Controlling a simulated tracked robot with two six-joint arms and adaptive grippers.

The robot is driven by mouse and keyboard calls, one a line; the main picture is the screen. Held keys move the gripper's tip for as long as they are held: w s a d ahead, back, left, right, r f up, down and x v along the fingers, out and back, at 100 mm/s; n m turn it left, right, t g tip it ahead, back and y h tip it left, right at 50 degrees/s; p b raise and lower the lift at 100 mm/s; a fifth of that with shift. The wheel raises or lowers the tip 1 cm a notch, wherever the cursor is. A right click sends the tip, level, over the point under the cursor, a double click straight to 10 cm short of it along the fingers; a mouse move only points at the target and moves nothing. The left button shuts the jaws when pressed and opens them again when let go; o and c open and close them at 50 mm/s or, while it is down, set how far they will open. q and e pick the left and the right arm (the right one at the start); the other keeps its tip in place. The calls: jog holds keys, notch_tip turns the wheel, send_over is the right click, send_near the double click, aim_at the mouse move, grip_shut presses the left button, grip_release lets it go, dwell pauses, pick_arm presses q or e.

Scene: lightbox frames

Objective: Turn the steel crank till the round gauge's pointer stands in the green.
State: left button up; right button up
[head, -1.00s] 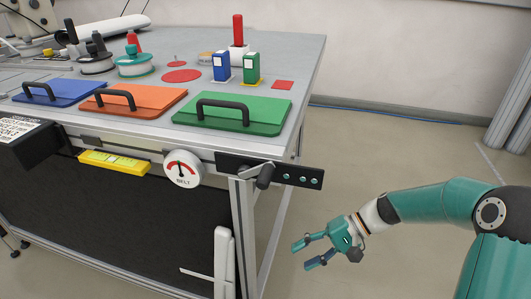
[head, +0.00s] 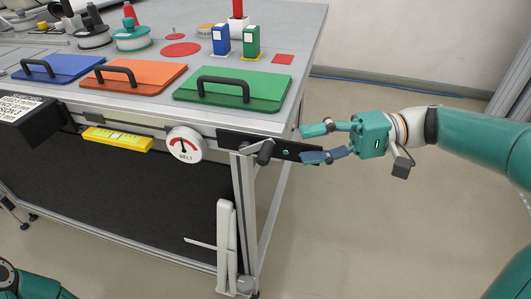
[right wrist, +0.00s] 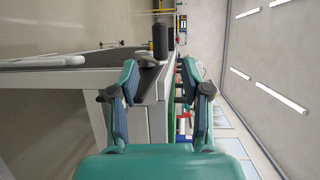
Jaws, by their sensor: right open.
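The round gauge (head: 185,145), marked BELT, hangs on the table's front rail. It has a white face and a red arc; its pointer and any green zone are too small to read surely. Right of it is a dark plate (head: 230,142) with the crank's dark grey handle (head: 265,152) sticking out. My right gripper (head: 303,145) is open and empty at the plate's right end, fingers pointing left toward the handle. In the right wrist view the dark handle (right wrist: 160,40) stands upright ahead, between the finger lines and beyond the tips. My left gripper is out of view.
Green (head: 235,88), orange (head: 135,78) and blue (head: 60,68) lids with black handles lie on the tabletop above. A yellow level (head: 117,139) sits left of the gauge. A white lever (head: 227,235) stands below the crank. The floor at right is open.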

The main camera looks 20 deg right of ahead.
aim_at(266, 151)
jog(key=x, duration=0.8)
jog(key=shift+w+a+b, duration=0.1)
jog(key=shift+a+b, duration=0.1)
jog(key=shift+b, duration=0.1)
grip_shut()
jog(key=shift+a, duration=0.15)
